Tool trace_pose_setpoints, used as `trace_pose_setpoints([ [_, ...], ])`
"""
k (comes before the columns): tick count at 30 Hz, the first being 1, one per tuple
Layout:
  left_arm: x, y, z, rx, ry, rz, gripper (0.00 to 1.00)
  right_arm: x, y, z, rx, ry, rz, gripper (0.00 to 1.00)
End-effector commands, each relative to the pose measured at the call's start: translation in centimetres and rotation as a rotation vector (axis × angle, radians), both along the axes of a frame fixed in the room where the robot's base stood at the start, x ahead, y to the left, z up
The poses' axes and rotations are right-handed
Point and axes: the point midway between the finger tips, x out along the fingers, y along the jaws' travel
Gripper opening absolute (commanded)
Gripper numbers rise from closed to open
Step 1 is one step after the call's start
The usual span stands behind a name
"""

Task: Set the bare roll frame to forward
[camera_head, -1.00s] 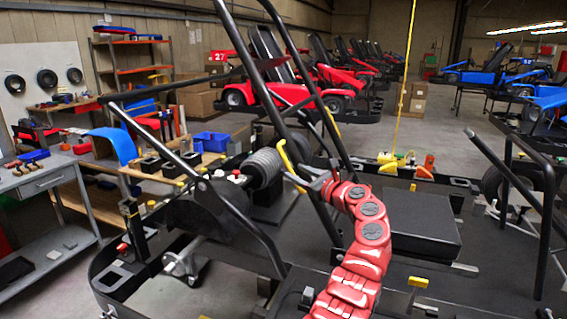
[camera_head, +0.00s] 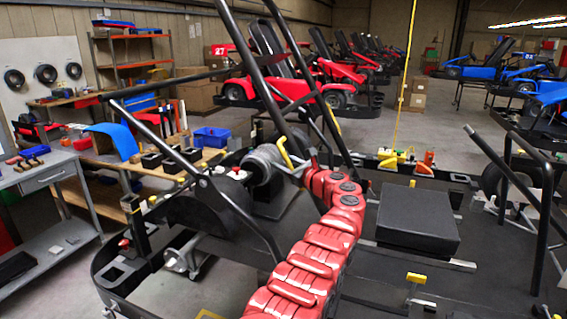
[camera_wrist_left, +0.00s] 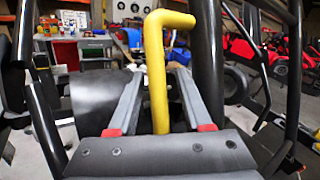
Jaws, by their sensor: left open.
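The bare roll frame (camera_head: 252,62) is a set of black tubes rising over the kart at left centre in the head view. Its tubes also show in the wrist view (camera_wrist_left: 205,50). A bent yellow handle (camera_head: 285,153) stands near the foot of the tubes. My left gripper (camera_head: 293,171) is at this handle, at the end of my red arm. In the left wrist view the yellow handle (camera_wrist_left: 154,65) stands upright between the two open grey fingers (camera_wrist_left: 158,78), its bent top above their tips. I cannot tell whether either finger touches it. My right gripper is out of view.
A black box (camera_head: 418,215) sits on the kart's deck, right of my arm. Black tubes (camera_head: 510,175) stand at the right. A workbench with a blue bin (camera_head: 211,138) is behind at left, and red karts (camera_head: 300,85) stand beyond.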

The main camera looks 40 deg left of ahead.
Motion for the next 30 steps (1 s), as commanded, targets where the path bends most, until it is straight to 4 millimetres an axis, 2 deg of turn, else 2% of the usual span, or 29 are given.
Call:
trace_pose_setpoints([
  [2, -0.01, -0.01, 0.01, 0.0, 0.0, 0.0, 0.5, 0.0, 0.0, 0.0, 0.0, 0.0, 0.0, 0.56],
  [10, 0.0, -0.02, 0.02, 0.0, 0.0, 0.0, 0.01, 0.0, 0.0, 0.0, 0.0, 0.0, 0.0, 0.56],
  [30, -0.01, -0.02, 0.0, 0.0, 0.0, 0.0, 0.0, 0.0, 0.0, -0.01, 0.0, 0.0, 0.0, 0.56],
])
